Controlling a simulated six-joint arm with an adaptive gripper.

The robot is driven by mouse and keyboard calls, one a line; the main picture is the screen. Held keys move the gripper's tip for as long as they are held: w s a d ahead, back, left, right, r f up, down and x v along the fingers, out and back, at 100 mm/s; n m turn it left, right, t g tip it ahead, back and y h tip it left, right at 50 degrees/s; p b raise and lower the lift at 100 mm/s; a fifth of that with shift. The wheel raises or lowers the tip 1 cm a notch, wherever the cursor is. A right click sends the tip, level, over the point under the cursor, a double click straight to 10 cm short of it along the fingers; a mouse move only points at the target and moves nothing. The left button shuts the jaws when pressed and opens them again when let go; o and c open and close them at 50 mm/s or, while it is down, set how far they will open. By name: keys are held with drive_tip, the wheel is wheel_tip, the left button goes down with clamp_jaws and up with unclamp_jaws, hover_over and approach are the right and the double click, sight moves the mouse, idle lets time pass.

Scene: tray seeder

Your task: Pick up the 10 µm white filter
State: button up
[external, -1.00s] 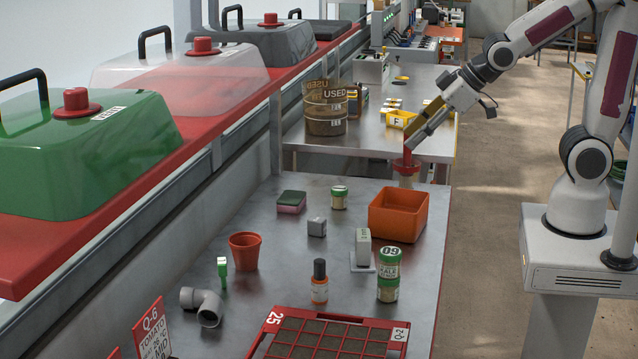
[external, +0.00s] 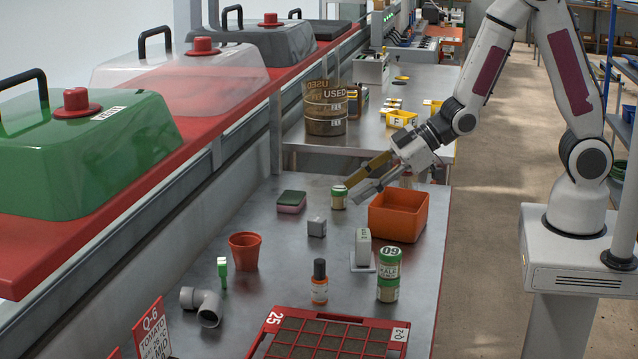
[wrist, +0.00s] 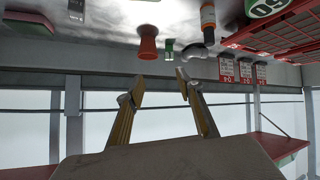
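I cannot make out a label reading 10 µm on anything, so I cannot tell which thing is the white filter. A white upright block (external: 363,248) stands on a thin pale base near the middle of the bench. My gripper (external: 352,192) is over the bench, left of the orange bin and close in the picture to a small green-lidded jar (external: 338,198). Its fingers are spread apart with nothing between them, as the wrist view (wrist: 156,91) also shows.
Yellow bins (external: 400,118) are farther back.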

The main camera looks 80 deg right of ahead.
sight(322, 260)
drive_tip(key=s+a+f+n+y, duration=0.1)
drive_tip(key=a+f+y, duration=0.3)
drive_tip(key=a+f, duration=0.3)
drive_tip(key=shift+s+a+y, duration=0.15)
drive_tip(key=shift+a+y, duration=0.25)
drive_tip(key=shift+a, duration=0.4)
drive_tip(key=shift+x, duration=1.25)
drive_tip(key=shift+s+f+x, duration=0.1)
drive_tip(key=shift+x, duration=1.2)
drive_tip(key=shift+s+f+x, duration=0.1)
drive_tip(key=shift+x, duration=1.25)
drive_tip(key=shift+a, duration=0.1)
clamp_jaws()
